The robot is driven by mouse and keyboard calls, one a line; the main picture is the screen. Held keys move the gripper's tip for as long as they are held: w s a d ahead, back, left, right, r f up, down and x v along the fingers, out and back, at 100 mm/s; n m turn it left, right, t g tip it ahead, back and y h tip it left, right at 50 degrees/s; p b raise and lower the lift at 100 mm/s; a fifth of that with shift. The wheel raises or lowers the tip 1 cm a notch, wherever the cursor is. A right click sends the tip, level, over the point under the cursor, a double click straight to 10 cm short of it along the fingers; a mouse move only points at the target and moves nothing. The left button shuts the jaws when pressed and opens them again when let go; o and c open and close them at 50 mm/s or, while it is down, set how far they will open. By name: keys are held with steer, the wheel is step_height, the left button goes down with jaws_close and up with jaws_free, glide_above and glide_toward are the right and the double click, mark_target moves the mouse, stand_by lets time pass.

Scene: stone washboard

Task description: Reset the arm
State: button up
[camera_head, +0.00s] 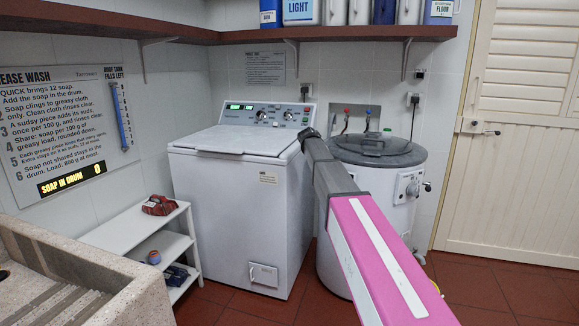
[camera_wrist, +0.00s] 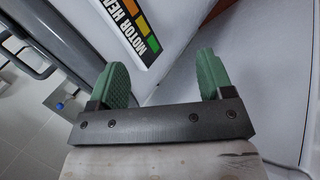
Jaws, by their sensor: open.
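My gripper (camera_wrist: 164,88) shows in the wrist view with its two green pads spread wide apart and nothing between them. Past the pads is a white surface with a label reading "MOTOR HEA" (camera_wrist: 133,30) and coloured bars. In the head view my arm, grey with a pink and white link, reaches from the lower right up toward the top of the white washing machine (camera_head: 240,190). My gripper cannot be made out in the head view.
A round tub with a grey lid (camera_head: 376,150) stands right of the machine. A white shelf (camera_head: 125,232) with cloths and a stone washboard sink (camera_head: 120,285) are at left. A wooden shelf (camera_head: 240,35) with bottles runs above. Red floor (camera_head: 500,290) is clear before the door (camera_head: 510,140).

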steer(key=s+d+f+m+g+y, duration=0.2)
steer(key=s+d+f+y, duration=0.1)
steer(key=s+f, duration=1.75)
steer(key=s+f+m+g+y, duration=0.1)
steer(key=s+f, duration=0.3)
steer(key=s, duration=0.6)
steer(key=s+f+m+g+y, duration=0.1)
steer(key=s+f, duration=0.4)
steer(key=s, duration=0.6)
steer(key=shift+s+d+f+m+y, duration=0.2)
steer(key=shift+m+y, duration=0.2)
steer(key=shift+m, duration=0.2)
